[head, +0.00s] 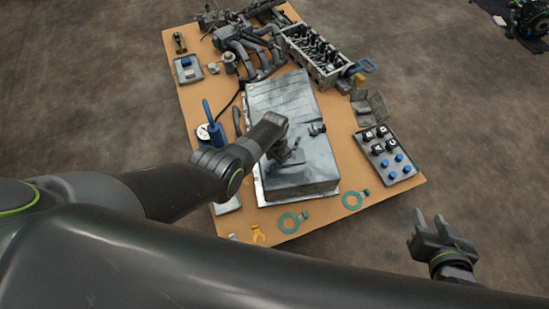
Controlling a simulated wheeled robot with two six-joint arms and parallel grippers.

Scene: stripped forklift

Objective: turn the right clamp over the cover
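The cover (312,175) is a grey, box-like metal part lying lengthwise in the middle of the wooden board. A small dark fitting (317,129), which looks like the right clamp, sits at the cover's right side about halfway along. My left gripper (291,157) is over the cover, to the left of and nearer than that fitting. Its fingers are dark and small, so I cannot tell whether they are apart or touch the cover. My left arm hides the cover's left edge there. My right gripper (430,220) is open and empty, off the board's right side.
A tray (408,177) of black and blue caps lies right of the cover. Two green rings (290,222) lie at the near edge. A blue-handled tool (216,132) and gauge stand left. An engine block (318,58) and manifold fill the far end.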

